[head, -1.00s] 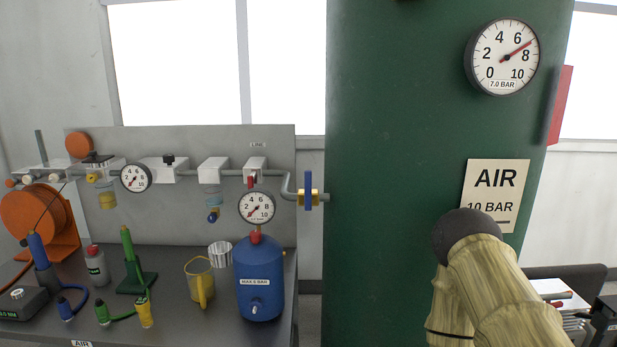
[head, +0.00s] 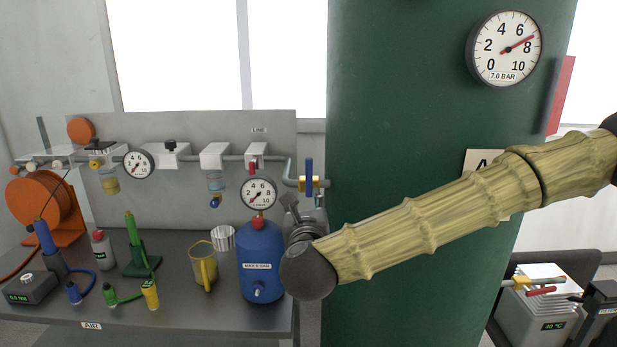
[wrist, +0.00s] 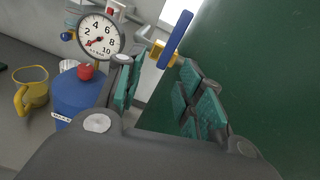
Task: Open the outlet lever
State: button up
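A blue lever (head: 309,172) stands upright on a brass valve (head: 322,183), at the end of the grey pipe beside the green tank. The lever lies across the pipe's line. In the wrist view the blue lever (wrist: 175,38) and its brass body (wrist: 159,56) are just beyond my fingertips, near the gap between them. My gripper (wrist: 160,72) is open, its two teal-padded fingers apart with nothing between them. In the head view my gripper (head: 293,208) is below and left of the lever, partly hidden by my wrist. I see no contact with the lever.
The green tank (head: 420,120) fills the right, close to my arm. A blue vessel (head: 262,270) with a red cap and a gauge (head: 258,192) stand left of my gripper. A yellow jug (head: 203,270) is on the bench (head: 190,318). A red-handled valve (head: 254,160) is further left.

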jog(key=m, duration=0.2)
send_near(309, 169)
jog(key=shift+t+h, duration=0.3)
jog(key=w+p, duration=0.1)
jog(key=w, duration=0.3)
jog(key=w+p, duration=0.2)
jog(key=w, duration=0.2)
jog(key=shift+w+a+f, duration=0.15)
jog(key=shift+w, duration=0.25)
jog(key=shift+w+f, duration=0.15)
jog(key=shift+w, duration=0.85)
jog(key=shift+c, duration=0.3)
grip_shut()
